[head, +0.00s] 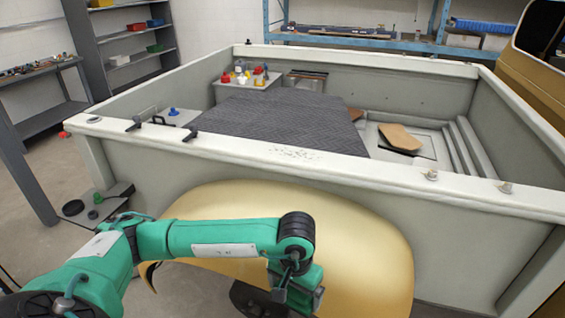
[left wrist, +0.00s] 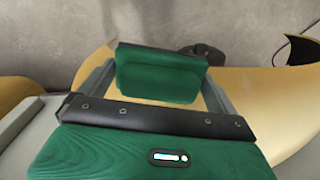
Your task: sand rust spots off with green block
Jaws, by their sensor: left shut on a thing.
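My left gripper (head: 300,293) hangs at the front of the curved yellow panel (head: 365,240) in the head view. In the left wrist view its two grey fingers stand either side of the green block (left wrist: 158,80), which has a dark strip along its top, and they are shut on it. The yellow panel (left wrist: 265,105) shows behind the block; I cannot tell whether the block touches it. No rust spots stand out on the visible yellow surface. Small dark specks (head: 295,152) mark the pale rim of the large box-like body. My right gripper is not in view.
The large pale open-topped body (head: 400,182) stands behind the panel, with a dark ribbed mat (head: 275,120) and a brown piece (head: 399,137) inside. Small bottles (head: 252,76) stand at its back left. Shelves (head: 125,40) line the left wall. Floor shows at left.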

